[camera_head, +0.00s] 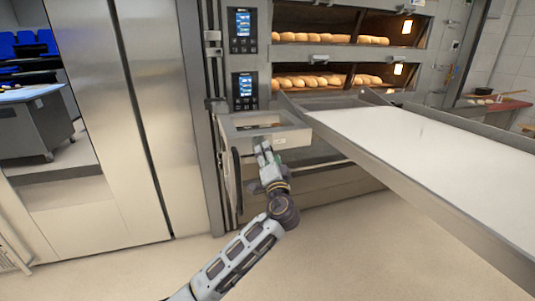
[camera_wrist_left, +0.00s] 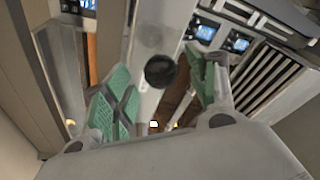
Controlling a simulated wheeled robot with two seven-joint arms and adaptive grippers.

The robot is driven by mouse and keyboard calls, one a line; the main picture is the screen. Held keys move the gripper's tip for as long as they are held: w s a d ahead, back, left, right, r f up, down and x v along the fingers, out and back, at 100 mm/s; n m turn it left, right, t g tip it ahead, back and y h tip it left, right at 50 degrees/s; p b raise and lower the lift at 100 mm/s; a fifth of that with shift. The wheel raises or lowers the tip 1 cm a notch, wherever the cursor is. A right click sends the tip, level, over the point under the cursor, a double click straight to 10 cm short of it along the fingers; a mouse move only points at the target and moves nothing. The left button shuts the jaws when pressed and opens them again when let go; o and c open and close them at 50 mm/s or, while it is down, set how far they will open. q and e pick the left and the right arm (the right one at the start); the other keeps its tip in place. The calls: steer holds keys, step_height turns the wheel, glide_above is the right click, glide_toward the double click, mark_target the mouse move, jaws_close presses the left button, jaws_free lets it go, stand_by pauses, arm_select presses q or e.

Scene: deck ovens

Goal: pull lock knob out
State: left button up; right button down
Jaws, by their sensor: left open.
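The lock knob (camera_wrist_left: 160,71) is a round black knob on a pale metal bar or panel in the left wrist view. It appears between the two green-padded fingers of my left gripper (camera_wrist_left: 158,98), with space on both sides of it. The fingers are spread, and no contact with the knob shows. In the head view my left gripper (camera_head: 265,152) is in front of the pale metal box (camera_head: 292,139) below the oven's control panels. I cannot make out the knob in that view. My right gripper is not in view.
A long loader with a white belt (camera_head: 420,143) extends from the oven front on the right. Ovens with bread loaves (camera_head: 310,83) are behind it. A control panel (camera_head: 244,91) is above the box. Steel doors (camera_head: 150,100) stand left. The floor (camera_head: 370,245) in front is clear.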

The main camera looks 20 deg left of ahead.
arm_select(q)
steer(key=v, duration=0.9)
steer(key=shift+s+d, duration=0.15)
steer(key=shift+s, duration=0.1)
steer(key=shift+f, duration=0.1)
